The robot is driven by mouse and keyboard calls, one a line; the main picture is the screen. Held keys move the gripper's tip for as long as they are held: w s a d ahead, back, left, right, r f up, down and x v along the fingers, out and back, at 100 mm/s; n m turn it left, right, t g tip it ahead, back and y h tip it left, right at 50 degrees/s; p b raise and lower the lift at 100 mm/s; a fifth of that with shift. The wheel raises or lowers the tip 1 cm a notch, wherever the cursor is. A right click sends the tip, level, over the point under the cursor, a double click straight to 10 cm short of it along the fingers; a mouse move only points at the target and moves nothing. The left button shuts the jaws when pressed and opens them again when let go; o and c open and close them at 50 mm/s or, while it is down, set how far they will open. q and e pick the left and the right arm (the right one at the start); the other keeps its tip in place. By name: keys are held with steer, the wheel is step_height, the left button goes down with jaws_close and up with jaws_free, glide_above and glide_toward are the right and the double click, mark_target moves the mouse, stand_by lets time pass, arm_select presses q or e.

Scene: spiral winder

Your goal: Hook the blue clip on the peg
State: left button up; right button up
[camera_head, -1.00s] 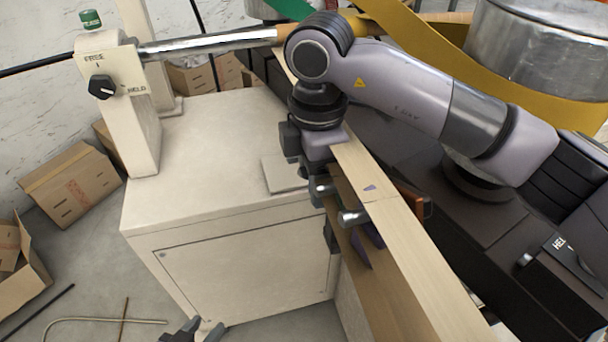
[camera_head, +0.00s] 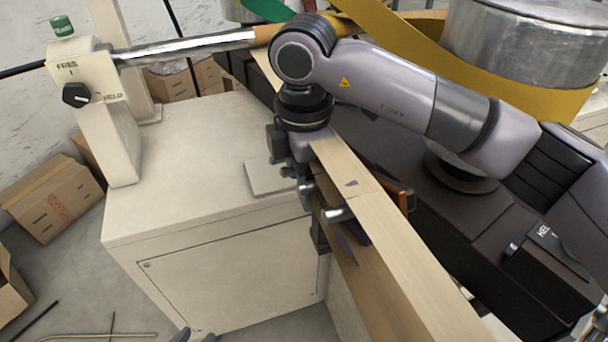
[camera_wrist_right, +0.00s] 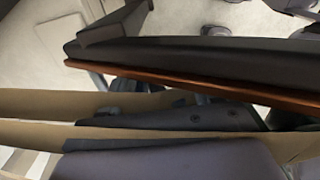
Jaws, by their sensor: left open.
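I cannot tell whether either is the blue clip. My left gripper (camera_head: 195,336) shows only its two dark tips at the bottom edge, apart and empty, well below the pegs.
The tan band (camera_head: 395,235) runs toward the lower right. A cream cabinet (camera_head: 215,275) stands to its left, with a dial post (camera_head: 105,130) above. Cardboard boxes (camera_head: 55,200) lie on the floor at left. A metal drum (camera_head: 520,45) and yellow band (camera_head: 400,55) fill the upper right.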

steer(key=shift+o, duration=0.6)
steer(key=shift+r, duration=0.1)
